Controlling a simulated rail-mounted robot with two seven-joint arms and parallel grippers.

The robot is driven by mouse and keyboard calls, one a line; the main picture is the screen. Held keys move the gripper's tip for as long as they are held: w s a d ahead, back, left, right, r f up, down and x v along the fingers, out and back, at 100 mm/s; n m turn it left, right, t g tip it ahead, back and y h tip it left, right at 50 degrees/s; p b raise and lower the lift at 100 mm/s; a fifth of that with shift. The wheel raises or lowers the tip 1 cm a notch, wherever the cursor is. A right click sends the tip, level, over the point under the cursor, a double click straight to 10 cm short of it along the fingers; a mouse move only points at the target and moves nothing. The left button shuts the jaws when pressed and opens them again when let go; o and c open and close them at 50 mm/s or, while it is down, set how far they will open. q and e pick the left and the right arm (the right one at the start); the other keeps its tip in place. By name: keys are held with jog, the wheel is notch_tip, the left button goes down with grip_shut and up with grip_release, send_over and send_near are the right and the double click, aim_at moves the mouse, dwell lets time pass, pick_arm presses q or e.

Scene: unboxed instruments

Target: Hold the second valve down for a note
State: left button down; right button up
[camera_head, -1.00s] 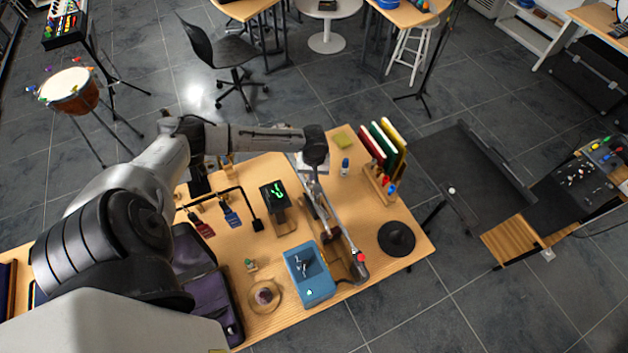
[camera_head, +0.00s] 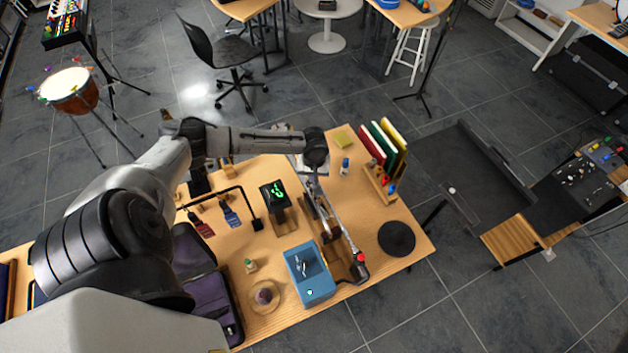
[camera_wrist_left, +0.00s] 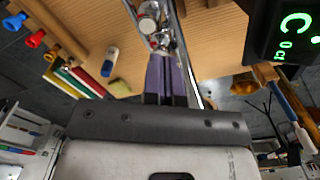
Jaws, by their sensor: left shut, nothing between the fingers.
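The silver valved instrument (camera_head: 341,232) lies lengthwise on a wooden stand (camera_head: 343,270) near the right part of the bench. In the left wrist view its metal valve parts (camera_wrist_left: 150,24) show at the top centre. My left gripper (camera_head: 314,186) points down at the far end of the instrument, below the dark wrist. In the wrist view its fingers (camera_wrist_left: 164,62) are together, with their tips close to the metal parts. I cannot tell whether they touch a valve, or which valve is the second. My right gripper is not in view.
A display with green signs (camera_head: 274,194) stands left of the instrument. A blue box (camera_head: 309,288) is near the front edge. Upright coloured books (camera_head: 386,146) and a black round pad (camera_head: 397,238) are to the right.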

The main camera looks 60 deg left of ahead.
pick_arm(q)
jog(key=shift+f+b, duration=0.35)
jog(key=shift+f, duration=1.05)
jog(key=shift+r, duration=0.15)
dwell(0.5)
jog(key=shift+r+p, duration=0.4)
jog(key=shift+p, duration=0.25)
notch_tip(320, 180, up, 6)
jog(key=p, duration=0.7)
jog(key=shift+p, duration=0.3)
